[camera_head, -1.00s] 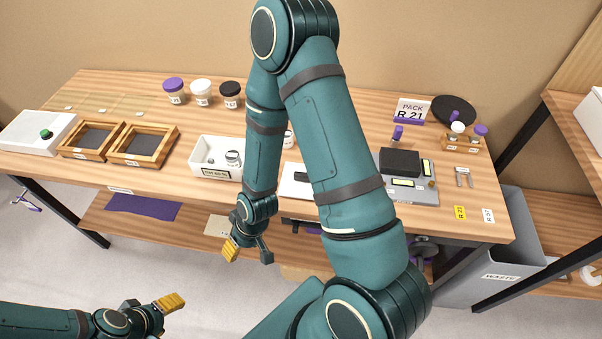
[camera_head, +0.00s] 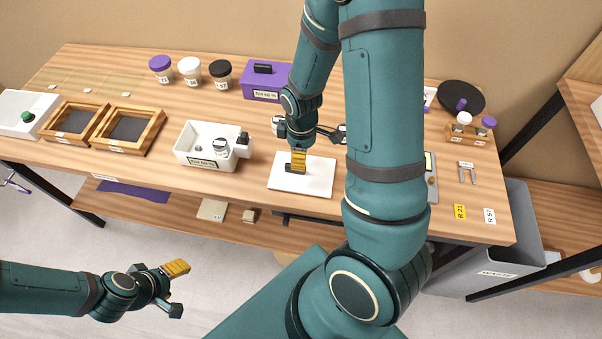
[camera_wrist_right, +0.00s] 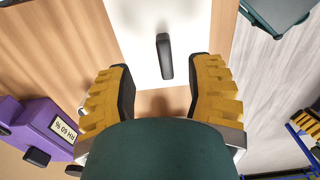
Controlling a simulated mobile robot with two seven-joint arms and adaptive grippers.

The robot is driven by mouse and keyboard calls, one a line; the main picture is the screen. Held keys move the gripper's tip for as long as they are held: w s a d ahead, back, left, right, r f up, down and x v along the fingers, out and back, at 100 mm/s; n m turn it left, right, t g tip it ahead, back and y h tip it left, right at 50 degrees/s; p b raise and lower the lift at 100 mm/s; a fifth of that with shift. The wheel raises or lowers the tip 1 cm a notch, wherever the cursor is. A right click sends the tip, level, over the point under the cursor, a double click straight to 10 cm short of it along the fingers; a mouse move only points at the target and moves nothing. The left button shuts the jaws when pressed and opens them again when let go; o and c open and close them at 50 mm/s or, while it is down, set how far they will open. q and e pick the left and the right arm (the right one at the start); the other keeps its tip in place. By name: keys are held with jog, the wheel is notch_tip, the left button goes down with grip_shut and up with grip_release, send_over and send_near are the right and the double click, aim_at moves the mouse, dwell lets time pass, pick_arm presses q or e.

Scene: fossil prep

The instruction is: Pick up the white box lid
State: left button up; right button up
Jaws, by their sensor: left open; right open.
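The white box lid (camera_head: 318,178) lies flat on the table front, a white plate with a dark bar handle (camera_wrist_right: 165,57). My right gripper (camera_head: 299,152) is open above the lid, pointing down. In the right wrist view its open yellow-padded fingers (camera_wrist_right: 163,88) are spread to either side of the handle's line, with the handle just ahead of them and not gripped. The white box (camera_head: 188,157) stands open to the left of the lid. My left gripper (camera_head: 179,289) is open and empty, low at the left in front of the table.
A purple box (camera_head: 262,88) with a dark handle stands behind the lid. Wooden frames (camera_head: 130,129) and several jars (camera_head: 190,70) are at the left and back. My right arm hides part of the table's right side. The wood between the white box and lid is clear.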

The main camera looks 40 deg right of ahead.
jog(key=shift+s+a+f+b, duration=0.15)
jog(key=shift+f+b, duration=0.2)
jog(key=shift+f, duration=1.35)
jog(key=shift+s+d+f+b, duration=0.1)
jog(key=shift+f+b, duration=0.2)
jog(key=shift+f, duration=1.35)
jog(key=shift+o, duration=0.2)
jog(key=shift+a, duration=0.1)
grip_shut()
